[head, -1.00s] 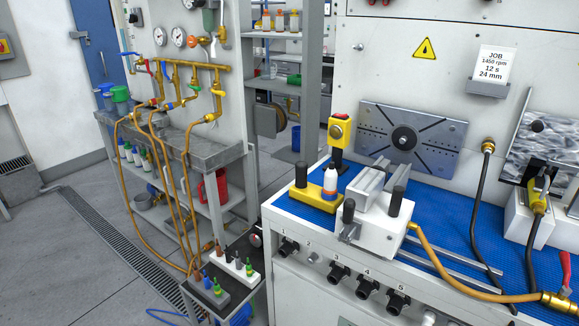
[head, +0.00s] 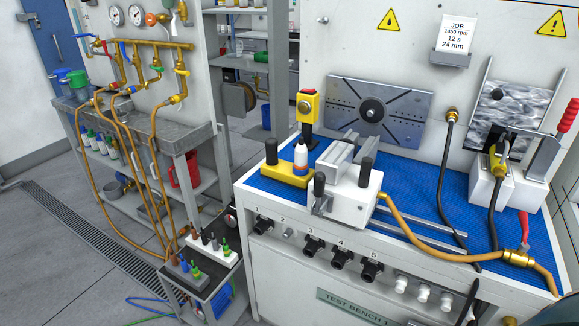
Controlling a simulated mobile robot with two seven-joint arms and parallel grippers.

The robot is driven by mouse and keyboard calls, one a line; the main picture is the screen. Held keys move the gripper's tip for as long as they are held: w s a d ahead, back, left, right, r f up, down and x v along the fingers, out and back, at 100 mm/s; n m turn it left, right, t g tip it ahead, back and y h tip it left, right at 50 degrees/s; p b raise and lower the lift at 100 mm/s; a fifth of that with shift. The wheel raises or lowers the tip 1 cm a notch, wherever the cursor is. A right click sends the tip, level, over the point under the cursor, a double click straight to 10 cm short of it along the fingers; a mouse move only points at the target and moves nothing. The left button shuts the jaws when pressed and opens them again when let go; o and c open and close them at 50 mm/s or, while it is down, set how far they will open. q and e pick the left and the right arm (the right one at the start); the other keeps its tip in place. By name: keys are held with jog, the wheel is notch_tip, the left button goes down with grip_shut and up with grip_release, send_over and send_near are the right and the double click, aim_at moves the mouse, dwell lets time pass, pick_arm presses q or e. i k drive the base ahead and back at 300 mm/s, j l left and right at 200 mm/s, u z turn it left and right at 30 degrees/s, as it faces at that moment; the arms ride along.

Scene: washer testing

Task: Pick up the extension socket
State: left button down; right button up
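I cannot make out for certain which thing is the extension socket. A small low stand at the bottom left holds a white rack (head: 222,255) and a dark grey rack (head: 180,283), with several small dark, brown and green-tipped upright pieces in them. The pieces are too small to identify. A row of black round sockets (head: 313,246) is fixed along the bench front. Neither of my grippers is in view.
The test bench (head: 420,258) has a blue mat (head: 400,185). On it stand a white clamp fixture (head: 345,203), a yellow tray (head: 283,176) with a white bottle (head: 300,156), and a yellow switch box (head: 308,106). A brass hose (head: 420,232) crosses the front. Pipe shelving (head: 190,135) stands left.

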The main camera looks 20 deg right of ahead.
aim_at(279, 170)
jog(key=i+z, duration=0.1)
jog(key=z, duration=0.65)
jog(key=i+j+z, duration=0.25)
jog(key=j+z, duration=0.5)
jog(key=j, duration=0.15)
jog(key=i+j, duration=0.1)
jog(key=j, duration=0.3)
jog(key=i+j, duration=0.1)
jog(key=j, duration=0.25)
jog(key=i+j+z, duration=0.1)
jog(key=j, duration=0.3)
